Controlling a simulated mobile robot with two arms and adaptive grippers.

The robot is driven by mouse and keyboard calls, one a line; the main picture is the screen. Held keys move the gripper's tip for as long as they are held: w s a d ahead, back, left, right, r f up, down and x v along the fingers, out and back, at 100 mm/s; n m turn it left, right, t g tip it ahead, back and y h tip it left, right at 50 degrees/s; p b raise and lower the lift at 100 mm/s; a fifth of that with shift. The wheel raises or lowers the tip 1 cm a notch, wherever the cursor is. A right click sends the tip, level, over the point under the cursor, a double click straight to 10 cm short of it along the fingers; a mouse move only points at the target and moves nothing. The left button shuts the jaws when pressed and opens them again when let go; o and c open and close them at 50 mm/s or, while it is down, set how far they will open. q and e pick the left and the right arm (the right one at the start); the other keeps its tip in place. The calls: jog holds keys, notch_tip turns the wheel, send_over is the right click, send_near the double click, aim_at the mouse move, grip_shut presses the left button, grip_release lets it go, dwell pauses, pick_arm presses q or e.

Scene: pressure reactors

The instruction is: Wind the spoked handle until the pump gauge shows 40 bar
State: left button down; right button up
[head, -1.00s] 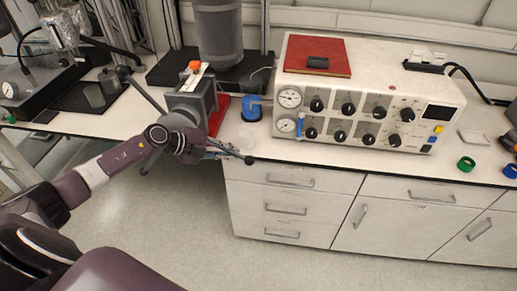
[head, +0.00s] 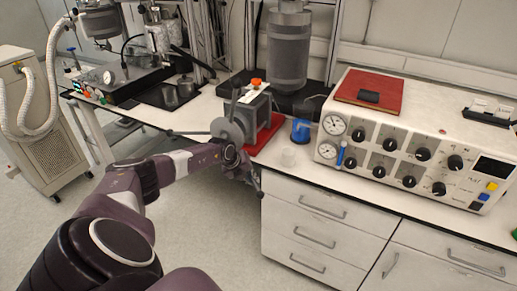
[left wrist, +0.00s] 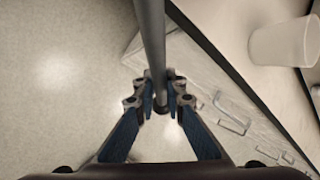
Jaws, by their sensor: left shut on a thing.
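The grey pump box (head: 254,114) stands on a red base (head: 268,135) at the bench's front edge. Its spoked handle (head: 234,103) is on the near side, with one thin spoke up and one to the left; my arm hides much of it. My left gripper (head: 245,172) is at the handle's lower side. In the left wrist view the gripper (left wrist: 162,104) is shut on a grey spoke (left wrist: 151,40) near its end knob. Two round dials (head: 333,124) sit on the white console; their readings are too small to tell. My right gripper is not in view.
A dark cylinder vessel (head: 287,50) stands behind. Drawers (head: 315,225) lie below the bench; floor in front is clear.

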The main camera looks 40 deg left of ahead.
pick_arm(q)
jog(key=shift+s+a+f, duration=0.3)
jog(key=shift+s+f, duration=0.05)
jog(key=shift+f, duration=0.05)
jog(key=c, duration=2.1)
grip_release()
jog(key=shift+o, duration=0.7)
jog(key=shift+w+a, duration=0.1)
jog(key=shift+r, duration=0.15)
jog(key=v, duration=1.1)
jog(key=shift+r, duration=0.4)
dwell(0.9)
